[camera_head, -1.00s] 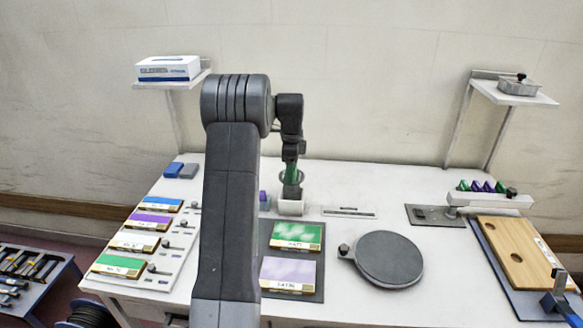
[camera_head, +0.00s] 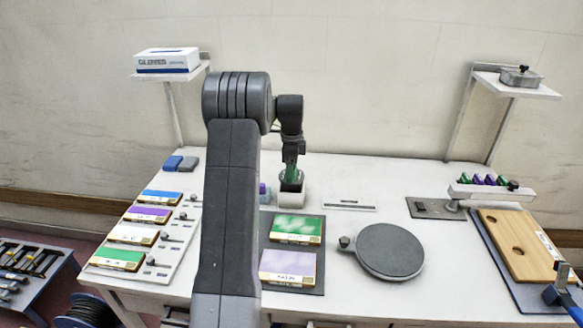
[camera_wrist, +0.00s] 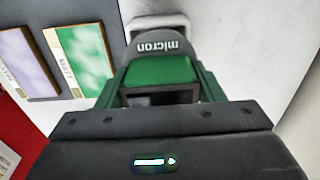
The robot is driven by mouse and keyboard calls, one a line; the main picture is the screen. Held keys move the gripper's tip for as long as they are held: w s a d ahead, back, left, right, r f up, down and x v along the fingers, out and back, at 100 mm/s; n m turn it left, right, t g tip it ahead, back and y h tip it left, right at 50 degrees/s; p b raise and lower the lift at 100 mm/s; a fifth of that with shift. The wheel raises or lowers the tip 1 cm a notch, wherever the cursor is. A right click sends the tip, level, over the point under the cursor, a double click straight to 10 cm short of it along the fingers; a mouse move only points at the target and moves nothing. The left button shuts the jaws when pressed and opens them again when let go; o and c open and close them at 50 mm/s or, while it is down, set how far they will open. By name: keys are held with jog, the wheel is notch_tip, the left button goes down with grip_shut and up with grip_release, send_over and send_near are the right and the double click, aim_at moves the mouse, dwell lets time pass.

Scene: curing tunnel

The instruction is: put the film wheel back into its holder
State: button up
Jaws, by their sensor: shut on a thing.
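The film wheel shows as a dark grey disc (camera_wrist: 160,47) lettered "micron" in the wrist view. In the head view the dark wheel (camera_head: 291,185) is small and partly hidden. My gripper (camera_head: 291,172) points down and is shut on the wheel. A green block (camera_wrist: 160,72) lies between the fingers in the wrist view. The holder is a small white block (camera_head: 292,200) at the back middle of the table, and its pale rim shows beyond the disc (camera_wrist: 150,22). The wheel's lower part is at the holder's top; I cannot tell whether it is fully seated.
A dark mat with green (camera_head: 296,229) and lilac panels (camera_head: 287,266) lies in front of the holder. A small purple item (camera_head: 263,190) stands just left of it. A slim flat plate (camera_head: 349,206) and a round dark disc (camera_head: 389,250) lie to the right.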

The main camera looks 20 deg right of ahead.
jog(key=shift+f+b, duration=0.65)
jog(key=shift+f, duration=0.75)
jog(key=shift+f, duration=0.15)
jog(key=o, duration=1.5)
jog(key=shift+o, duration=0.2)
jog(key=shift+r+p, duration=2.6)
jog(key=shift+r, duration=0.95)
jog(key=shift+f, duration=0.2)
